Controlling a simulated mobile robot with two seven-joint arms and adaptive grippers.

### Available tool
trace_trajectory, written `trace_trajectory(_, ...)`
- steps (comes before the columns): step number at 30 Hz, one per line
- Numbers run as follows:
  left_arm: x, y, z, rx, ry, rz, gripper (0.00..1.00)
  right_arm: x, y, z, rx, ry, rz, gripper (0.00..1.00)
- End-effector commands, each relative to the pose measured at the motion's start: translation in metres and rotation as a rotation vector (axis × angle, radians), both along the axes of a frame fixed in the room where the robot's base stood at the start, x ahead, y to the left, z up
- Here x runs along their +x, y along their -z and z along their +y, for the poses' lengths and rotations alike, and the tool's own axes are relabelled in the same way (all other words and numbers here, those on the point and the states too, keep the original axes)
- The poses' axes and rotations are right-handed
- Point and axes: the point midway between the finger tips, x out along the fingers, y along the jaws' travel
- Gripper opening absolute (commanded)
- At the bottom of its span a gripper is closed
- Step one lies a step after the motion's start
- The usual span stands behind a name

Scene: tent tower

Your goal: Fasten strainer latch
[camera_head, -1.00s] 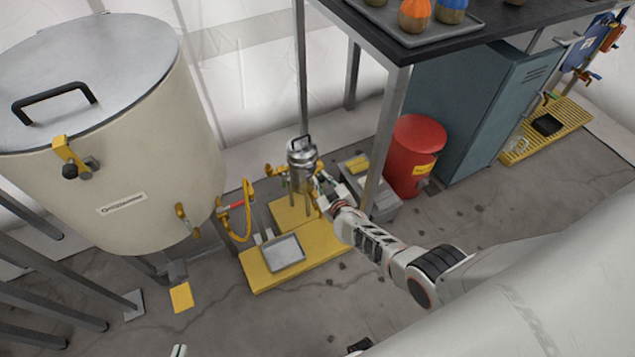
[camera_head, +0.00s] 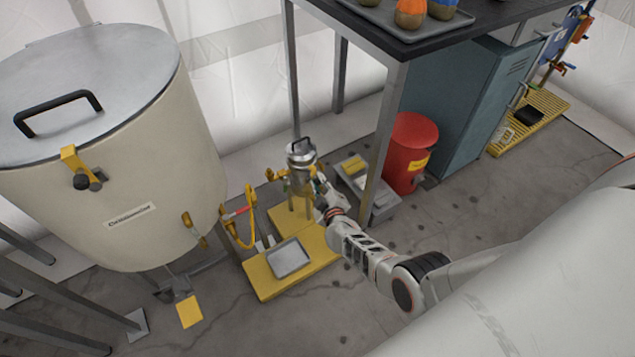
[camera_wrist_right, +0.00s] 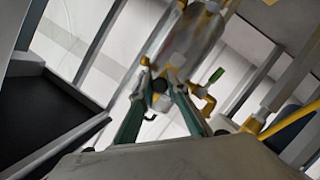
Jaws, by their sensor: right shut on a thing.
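The strainer (camera_head: 301,157) is a small upright metal canister with a black handle on its lid, standing over a yellow base in the head view. In the right wrist view its metal body (camera_wrist_right: 196,40) is blurred at the top. My right gripper (camera_head: 318,186) is at the strainer's right side. My left gripper is not in view.
A large cream tank (camera_head: 110,170) stands at the left. A yellow platform (camera_head: 262,281) with a grey tray (camera_head: 289,258) lies in front of the strainer. A table leg (camera_head: 384,140) and a red bin (camera_head: 413,155) are to the right. Yellow pipes flank the strainer.

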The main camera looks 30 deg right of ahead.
Motion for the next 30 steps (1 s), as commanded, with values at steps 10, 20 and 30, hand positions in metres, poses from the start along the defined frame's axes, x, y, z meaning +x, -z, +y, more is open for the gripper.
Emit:
trace_trajectory(10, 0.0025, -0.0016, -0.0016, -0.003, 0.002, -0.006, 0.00, 0.0080, -0.0097, 0.0034, -0.018, -0.005, -0.015, 0.00)
trace_trajectory(20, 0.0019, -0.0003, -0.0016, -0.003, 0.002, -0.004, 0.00, 0.0080, -0.0099, 0.0034, -0.017, -0.005, -0.015, 0.33)
trace_trajectory(30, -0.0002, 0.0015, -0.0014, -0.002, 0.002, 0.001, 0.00, 0.0041, -0.0091, 0.0048, -0.016, -0.005, -0.014, 0.33)
